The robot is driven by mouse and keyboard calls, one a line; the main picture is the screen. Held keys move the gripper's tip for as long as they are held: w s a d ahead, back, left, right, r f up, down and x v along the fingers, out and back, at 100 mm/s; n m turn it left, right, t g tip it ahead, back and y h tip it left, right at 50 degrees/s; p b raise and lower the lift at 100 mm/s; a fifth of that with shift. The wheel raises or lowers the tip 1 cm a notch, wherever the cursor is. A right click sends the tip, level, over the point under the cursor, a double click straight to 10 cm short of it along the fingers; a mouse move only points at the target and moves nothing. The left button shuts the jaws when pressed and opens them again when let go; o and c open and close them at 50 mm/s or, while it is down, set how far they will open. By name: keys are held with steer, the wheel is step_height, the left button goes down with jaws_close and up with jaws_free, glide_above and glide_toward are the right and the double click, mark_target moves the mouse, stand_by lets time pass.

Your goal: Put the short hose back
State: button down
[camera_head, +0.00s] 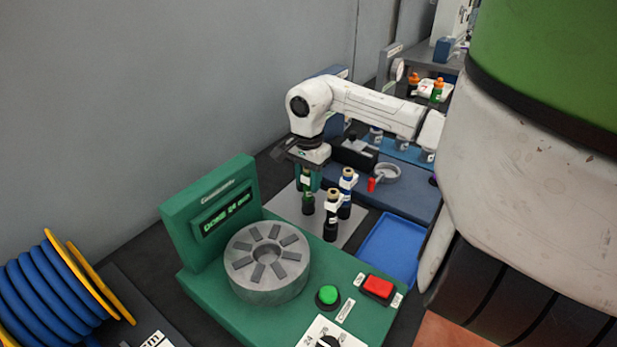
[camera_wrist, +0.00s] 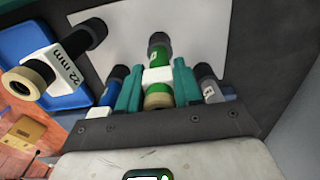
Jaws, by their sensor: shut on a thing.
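My gripper (camera_head: 307,176) is shut on a green hose with a white label and dark lower end (camera_head: 308,203). In the wrist view the green hose (camera_wrist: 158,52) sits between the two teal fingers of my gripper (camera_wrist: 157,82). It hangs upright over a light grey plate (camera_head: 285,207); whether its lower end touches the plate I cannot tell. A black hose (camera_head: 331,222) and a dark blue hose (camera_head: 346,196) stand upright just to its right. In the wrist view a black hose with a "22 mm" tag (camera_wrist: 67,69) is at left. Which hose is the short one I cannot tell.
A green machine with a lit display (camera_head: 226,214), round grey slotted drum (camera_head: 267,262), green button (camera_head: 328,295) and red button (camera_head: 377,287) stands in front. A blue tray (camera_head: 392,248) lies right of the plate. A blue hose reel (camera_head: 50,292) is at lower left.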

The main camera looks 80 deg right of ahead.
steer(key=shift+f+b, duration=0.15)
steer(key=shift+b, duration=0.15)
steer(key=c, duration=0.8)
jaws_free()
steer(key=shift+o, duration=0.2)
steer(key=shift+r, duration=0.2)
step_height(320, 180, up, 12)
steer(key=shift+b, duration=0.7)
